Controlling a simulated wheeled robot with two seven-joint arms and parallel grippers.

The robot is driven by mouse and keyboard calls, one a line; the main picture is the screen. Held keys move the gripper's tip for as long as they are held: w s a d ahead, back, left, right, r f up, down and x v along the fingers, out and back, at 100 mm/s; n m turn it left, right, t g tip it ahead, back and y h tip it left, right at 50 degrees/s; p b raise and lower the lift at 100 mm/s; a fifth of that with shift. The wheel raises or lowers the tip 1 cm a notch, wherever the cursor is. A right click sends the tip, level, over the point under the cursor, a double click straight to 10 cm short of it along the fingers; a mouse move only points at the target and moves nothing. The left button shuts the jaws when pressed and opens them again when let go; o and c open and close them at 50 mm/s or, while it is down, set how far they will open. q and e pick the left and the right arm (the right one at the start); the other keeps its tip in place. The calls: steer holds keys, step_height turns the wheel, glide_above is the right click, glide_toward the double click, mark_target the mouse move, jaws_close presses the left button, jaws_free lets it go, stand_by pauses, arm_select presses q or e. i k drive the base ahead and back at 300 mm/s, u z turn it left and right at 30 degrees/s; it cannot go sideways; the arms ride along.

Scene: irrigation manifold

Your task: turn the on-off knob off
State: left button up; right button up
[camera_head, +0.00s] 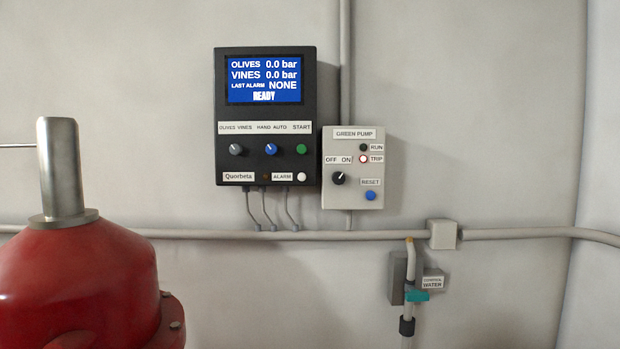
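The on-off knob (338,178) is a small black rotary knob on the pale GREEN PUMP box (352,196), under the words OFF and ON. Its light pointer mark appears to lean up and to the right, toward ON. On the same box, the RUN lamp (363,147) is dark and the TRIP lamp (363,159) shows a bright centre with a red ring. A blue RESET button (370,196) sits below them. Neither of my grippers is in view.
A black control panel (222,120) with a blue READY screen adjoins the box on the left. A red housing with a metal post (75,285) fills the lower left. A wall pipe (330,235) and a teal-handled valve (416,296) lie below. The space before the box looks clear.

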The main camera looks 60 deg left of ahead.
mark_target(338, 177)
steer(key=u, duration=0.85)
steer(key=i, duration=0.7)
steer(key=u, duration=0.9)
steer(key=i, duration=0.2)
steer(key=u, duration=0.25)
